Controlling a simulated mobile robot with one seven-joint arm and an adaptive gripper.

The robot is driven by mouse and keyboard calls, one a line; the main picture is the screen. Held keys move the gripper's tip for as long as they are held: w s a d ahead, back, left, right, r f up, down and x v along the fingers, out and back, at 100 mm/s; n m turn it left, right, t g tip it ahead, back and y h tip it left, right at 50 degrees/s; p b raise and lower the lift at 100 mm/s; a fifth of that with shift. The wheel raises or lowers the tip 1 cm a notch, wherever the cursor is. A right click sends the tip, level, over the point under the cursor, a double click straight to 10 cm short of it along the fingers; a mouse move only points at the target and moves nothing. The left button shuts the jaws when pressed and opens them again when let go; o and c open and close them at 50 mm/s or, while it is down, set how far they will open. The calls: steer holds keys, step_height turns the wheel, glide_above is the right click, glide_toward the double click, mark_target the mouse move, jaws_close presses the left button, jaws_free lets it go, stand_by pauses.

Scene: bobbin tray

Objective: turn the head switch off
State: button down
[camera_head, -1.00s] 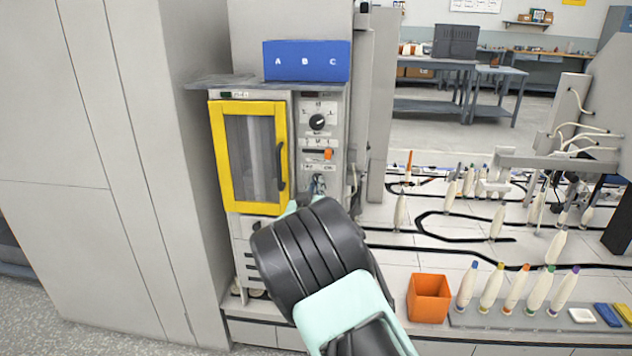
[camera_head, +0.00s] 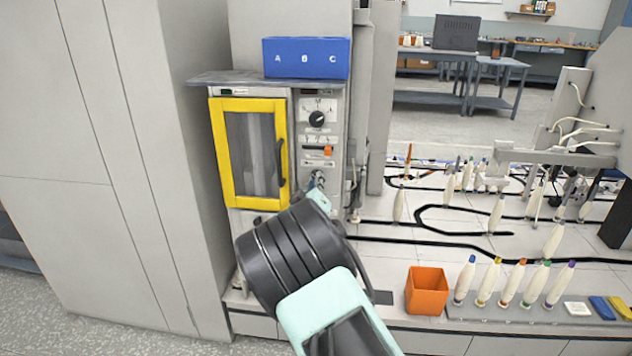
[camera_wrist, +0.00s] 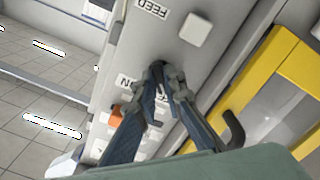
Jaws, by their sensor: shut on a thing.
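The machine's control panel (camera_head: 311,137) stands right of a yellow-framed door (camera_head: 226,185). Low on it, below the orange slider (camera_head: 328,151), is a small dark switch, taken as the head switch; my fingertips cover most of it. In the wrist view my gripper (camera_wrist: 160,74) has its fingers converging at the panel face, shut on this switch. In the head view my gripper (camera_head: 318,182) is at the panel's lower part, partly hidden by my arm. The switch's exact position cannot be told.
A black dial (camera_head: 317,118) sits above the slider. In the wrist view a white square button (camera_wrist: 194,29) and the dark door handle (camera_wrist: 234,128) lie near my fingers. A blue box (camera_head: 306,58) stands on top. An orange bin (camera_head: 427,291) and several bobbins stand at right.

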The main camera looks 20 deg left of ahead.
steer(key=c, duration=2)
jaws_free()
steer(key=shift+s, duration=0.15)
steer(key=v, duration=1.1)
steer(key=shift+s+d, duration=0.2)
steer(key=shift+s, duration=0.2)
